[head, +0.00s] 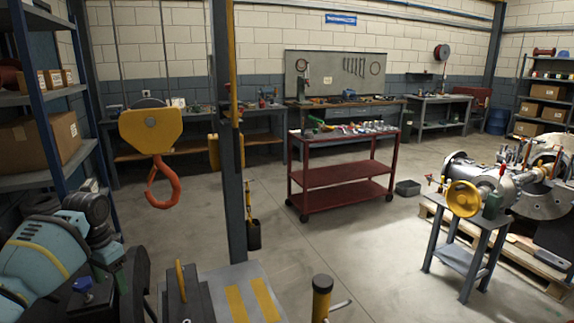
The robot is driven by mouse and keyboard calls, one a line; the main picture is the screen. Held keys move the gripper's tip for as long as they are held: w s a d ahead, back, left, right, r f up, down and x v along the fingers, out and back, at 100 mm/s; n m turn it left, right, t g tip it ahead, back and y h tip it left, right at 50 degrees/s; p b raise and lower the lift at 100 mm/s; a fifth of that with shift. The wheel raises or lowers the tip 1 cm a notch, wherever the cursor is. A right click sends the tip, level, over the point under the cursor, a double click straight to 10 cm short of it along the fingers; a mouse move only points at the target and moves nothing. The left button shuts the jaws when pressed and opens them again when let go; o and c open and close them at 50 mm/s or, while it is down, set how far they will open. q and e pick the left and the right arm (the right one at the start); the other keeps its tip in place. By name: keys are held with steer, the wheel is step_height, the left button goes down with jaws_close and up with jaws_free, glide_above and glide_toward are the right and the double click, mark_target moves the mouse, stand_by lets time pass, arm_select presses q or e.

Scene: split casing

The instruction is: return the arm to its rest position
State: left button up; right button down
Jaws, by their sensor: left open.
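My left arm appears to come in at the lower left, light blue with a yellow stripe and dark ribbed parts. My left gripper (138,284) looks like the dark shape at its right end, low in the picture. It is open, and I see nothing held in it. Its fingers are hard to make out against the dark parts around it. My right arm and gripper are not in view.
An orange hook (162,184) hangs from a yellow block (151,130) above the left side. A grey post (232,190) stands near the middle. A red cart (340,174) is behind it.

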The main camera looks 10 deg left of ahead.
arm_select(q)
steer(key=s+d+f+m+t, duration=0.1)
steer(key=d+f, duration=0.3)
steer(key=f, duration=0.3)
steer(key=s+d+f, duration=0.1)
steer(key=d+f, duration=0.3)
steer(key=f, duration=0.4)
steer(key=s+d+f+t+h, duration=0.2)
steer(key=s+d+f+t, duration=0.1)
steer(key=s+d+f, duration=1.25)
steer(key=s+d+r+n+t, duration=0.1)
steer(key=s+d+t, duration=0.1)
steer(key=s, duration=0.8)
steer(key=s+d+r+n+t, duration=0.1)
steer(key=s+d+t, duration=0.1)
steer(key=s, duration=0.9)
steer(key=shift+d+r+t+p, duration=0.15)
steer(key=shift+d+t+p, duration=0.05)
steer(key=shift+t+p, duration=0.25)
